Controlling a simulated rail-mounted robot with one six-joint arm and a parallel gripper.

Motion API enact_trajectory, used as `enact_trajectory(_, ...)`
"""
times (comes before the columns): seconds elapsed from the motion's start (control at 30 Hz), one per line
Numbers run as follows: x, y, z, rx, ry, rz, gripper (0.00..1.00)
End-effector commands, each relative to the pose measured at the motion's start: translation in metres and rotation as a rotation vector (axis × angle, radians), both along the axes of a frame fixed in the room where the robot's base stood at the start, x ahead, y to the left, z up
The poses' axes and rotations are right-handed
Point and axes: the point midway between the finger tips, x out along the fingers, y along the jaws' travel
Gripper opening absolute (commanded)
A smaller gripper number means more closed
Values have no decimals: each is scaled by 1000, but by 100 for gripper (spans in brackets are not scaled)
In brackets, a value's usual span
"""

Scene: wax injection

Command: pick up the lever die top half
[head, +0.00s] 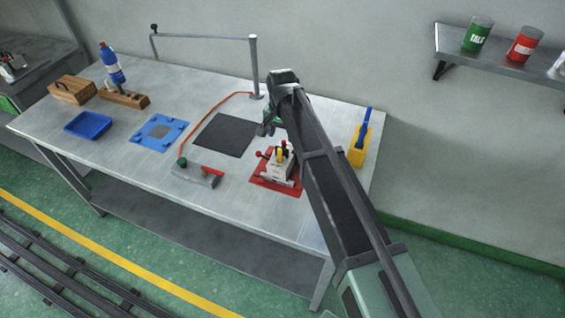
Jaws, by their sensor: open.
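A pale block-shaped die (279,172) with a yellow part, a dark part and red knobs stands on a red plate at the right of the table. It looks like the lever die, but I cannot tell its top half from the rest at this size. My gripper (266,130) is open, above the table behind and a little left of the die, apart from it. My arm comes in from the lower right and passes close beside the die. The fingers are small and partly hidden.
A black mat (223,134), a blue fixture plate (159,132), a blue tray (88,125) and wooden blocks (124,97) lie to the left. A grey tool with an orange hose (212,109) lies near the front edge. A yellow holder (358,150) stands at right.

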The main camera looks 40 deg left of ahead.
Motion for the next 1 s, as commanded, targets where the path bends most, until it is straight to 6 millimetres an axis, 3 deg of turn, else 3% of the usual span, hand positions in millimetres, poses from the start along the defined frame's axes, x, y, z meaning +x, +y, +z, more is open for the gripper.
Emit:
enact_trajectory(0.1, -1, -1, -28, 0, 0, 0, 55)
enact_trajectory(0.23, -1, -2, -50, 0, 0, 0, 55)
enact_trajectory(1.0, -1, -2, -53, 0, 0, 0, 55)
